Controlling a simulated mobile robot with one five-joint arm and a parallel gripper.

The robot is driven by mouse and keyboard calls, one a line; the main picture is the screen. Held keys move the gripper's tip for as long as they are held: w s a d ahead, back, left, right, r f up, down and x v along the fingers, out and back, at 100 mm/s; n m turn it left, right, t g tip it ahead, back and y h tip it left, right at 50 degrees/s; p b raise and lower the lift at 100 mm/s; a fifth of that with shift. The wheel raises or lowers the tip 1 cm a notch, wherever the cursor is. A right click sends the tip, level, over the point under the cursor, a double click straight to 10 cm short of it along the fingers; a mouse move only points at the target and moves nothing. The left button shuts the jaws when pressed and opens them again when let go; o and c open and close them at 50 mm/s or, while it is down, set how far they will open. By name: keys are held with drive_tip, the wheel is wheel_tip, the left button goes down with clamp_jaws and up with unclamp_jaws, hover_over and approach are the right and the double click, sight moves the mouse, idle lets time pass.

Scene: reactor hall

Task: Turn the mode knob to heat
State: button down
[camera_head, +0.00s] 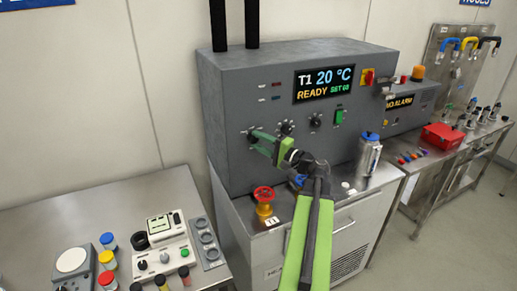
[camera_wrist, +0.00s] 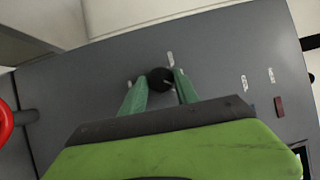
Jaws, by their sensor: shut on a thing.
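The grey control cabinet (camera_head: 225,120) has a row of black knobs on its front; their labels are too small to read. My gripper (camera_head: 254,137) reaches to the leftmost knob (camera_head: 251,132), which is mostly hidden behind the green fingers. In the wrist view, the black knob (camera_wrist: 160,79) sits between the tips of my gripper (camera_wrist: 159,80), and the fingers are shut on it. A light pointer mark shows on the knob and small pale labels surround it. The display (camera_head: 324,83) reads T1 20 °C, READY, SET 60.
Instruments (camera_head: 160,245) fill the left bench.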

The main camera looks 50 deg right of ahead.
drive_tip(key=shift+f+m+t+b, duration=0.2)
drive_tip(key=shift+m+t+b, duration=0.5)
drive_tip(key=shift+m+b, duration=0.45)
drive_tip(key=shift+m+h, duration=0.3)
drive_tip(key=shift+m, duration=0.05)
drive_tip(key=c, duration=0.9)
unclamp_jaws()
drive_tip(key=shift+r, duration=0.1)
